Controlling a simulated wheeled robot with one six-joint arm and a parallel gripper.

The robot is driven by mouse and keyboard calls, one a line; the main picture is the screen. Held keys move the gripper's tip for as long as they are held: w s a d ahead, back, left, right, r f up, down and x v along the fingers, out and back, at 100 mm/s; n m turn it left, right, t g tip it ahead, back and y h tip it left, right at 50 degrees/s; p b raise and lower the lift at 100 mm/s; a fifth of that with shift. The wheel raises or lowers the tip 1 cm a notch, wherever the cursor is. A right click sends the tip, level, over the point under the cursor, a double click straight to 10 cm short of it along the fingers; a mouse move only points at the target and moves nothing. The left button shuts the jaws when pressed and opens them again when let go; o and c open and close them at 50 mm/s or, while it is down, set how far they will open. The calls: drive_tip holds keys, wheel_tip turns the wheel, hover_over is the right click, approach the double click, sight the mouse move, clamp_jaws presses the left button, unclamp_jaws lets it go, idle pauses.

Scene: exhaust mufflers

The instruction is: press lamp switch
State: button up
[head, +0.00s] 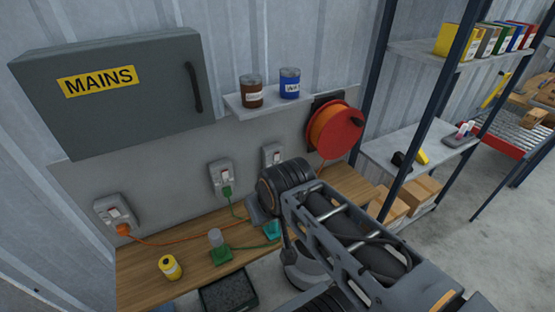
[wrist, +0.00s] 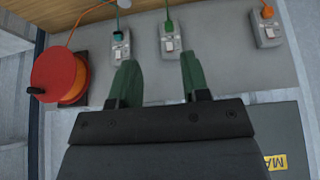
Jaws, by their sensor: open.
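Three grey socket boxes with pale rocker switches are on the wall panel: left (head: 118,212), middle (head: 222,178) and right (head: 272,156). The left has an orange plug and the middle a green plug (head: 227,191). A green-based item with a grey top (head: 216,244), perhaps the lamp, stands on the bench by a green cable. The wrist view is upside down; the middle box (wrist: 170,42) shows beyond my right finger, and the teal-plugged box (wrist: 120,48) beyond my left finger. My gripper (wrist: 160,78) is open and empty, facing the panel. The fingertips' contact cannot be told.
A yellow can (head: 170,267) is on the wooden bench (head: 145,290). The MAINS cabinet (head: 110,95) juts out above. A shelf (head: 270,103) holds two cans. A red-orange cable reel (head: 335,130) hangs at the right. Orange cable crosses the bench.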

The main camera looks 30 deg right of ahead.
drive_tip(key=shift+f, duration=0.1)
drive_tip(key=shift+c, duration=0.8)
drive_tip(key=shift+g, duration=0.4)
drive_tip(key=f+b, duration=0.5)
drive_tip(key=f, duration=0.1)
drive_tip(key=shift+w+f, duration=0.15)
drive_tip(key=shift+w, duration=0.05)
clamp_jaws()
drive_tip(key=shift+r, duration=0.25)
drive_tip(key=shift+d, duration=0.1)
